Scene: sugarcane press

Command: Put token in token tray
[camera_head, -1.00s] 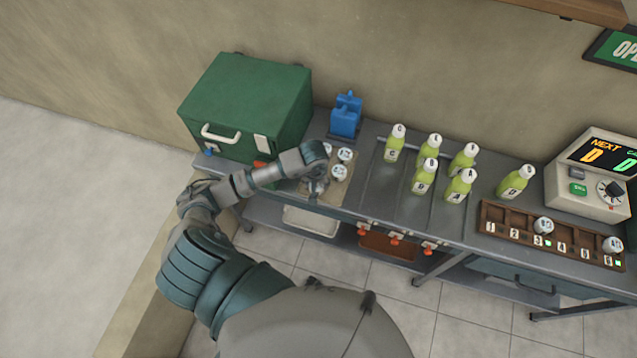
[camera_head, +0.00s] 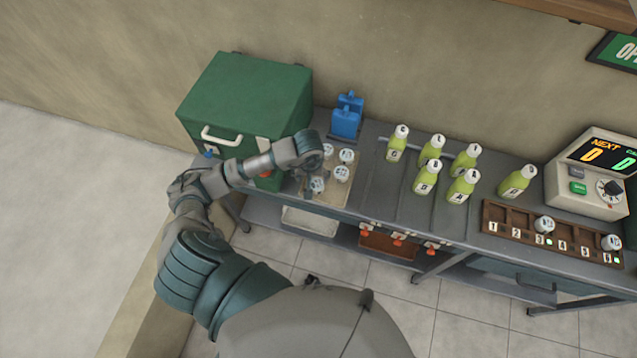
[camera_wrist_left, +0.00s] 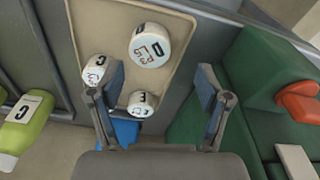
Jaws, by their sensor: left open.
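Several round white tokens with letters stand on the beige tray (camera_head: 328,196) at the left of the counter. The front one is a white token (camera_head: 317,185); others are a token (camera_head: 342,173) and a token (camera_head: 346,156) behind it. My left gripper (camera_head: 308,176) is above the tray's left part, its fingers partly hidden by the wrist. In the left wrist view the gripper (camera_wrist_left: 158,88) is open and empty, with token D (camera_wrist_left: 150,45) beyond the fingertips. My right gripper is not in view.
A green box (camera_head: 245,105) stands left of the tray and a blue container (camera_head: 346,117) behind it. Several green bottles (camera_head: 427,178) stand mid-counter. A brown numbered rack (camera_head: 500,231) at right holds two tokens, beside a display machine (camera_head: 590,180).

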